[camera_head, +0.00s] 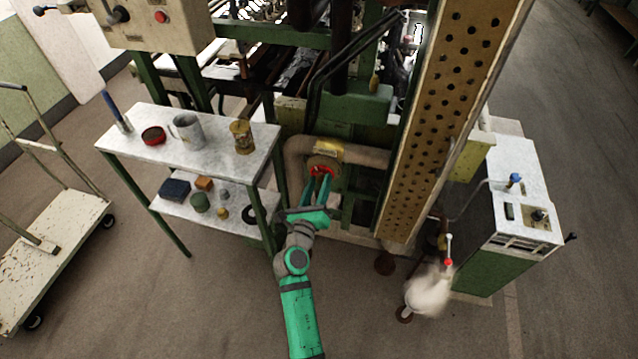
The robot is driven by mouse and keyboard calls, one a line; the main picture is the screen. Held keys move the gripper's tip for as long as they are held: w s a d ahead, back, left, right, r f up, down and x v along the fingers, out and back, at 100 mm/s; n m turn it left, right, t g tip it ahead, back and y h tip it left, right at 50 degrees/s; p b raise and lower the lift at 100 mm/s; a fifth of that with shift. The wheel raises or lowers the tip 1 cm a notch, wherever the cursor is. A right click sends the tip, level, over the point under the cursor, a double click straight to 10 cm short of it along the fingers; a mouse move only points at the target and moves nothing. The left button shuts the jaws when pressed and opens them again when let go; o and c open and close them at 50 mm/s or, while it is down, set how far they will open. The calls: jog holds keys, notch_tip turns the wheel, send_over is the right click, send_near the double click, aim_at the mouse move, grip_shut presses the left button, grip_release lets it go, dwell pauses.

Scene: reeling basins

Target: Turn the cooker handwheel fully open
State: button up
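The cooker handwheel (321,169) is a small red wheel on a rusty-brown round fitting, below a thick tan pipe with a yellow band. My gripper (318,182) reaches up to it from below, with its two teal fingers a little apart and their tips at the wheel's lower edge. The fingertips and the wheel overlap in this view, so I cannot tell whether they touch or grip it. The fingers hide part of the wheel, and its turn position is too small to read.
A pale two-level table (215,150) with a mug, tins and small items stands close on the left. A perforated tan column (440,130) rises on the right, beside a white-topped green cabinet (510,200). A flat cart (50,250) stands far left. Floor in front is mostly clear.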

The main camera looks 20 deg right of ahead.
aim_at(320, 182)
jog(key=shift+v, duration=1.5)
jog(key=m, duration=0.6)
jog(key=shift+x, duration=1.6)
grip_shut()
jog(key=n, duration=0.6)
grip_release()
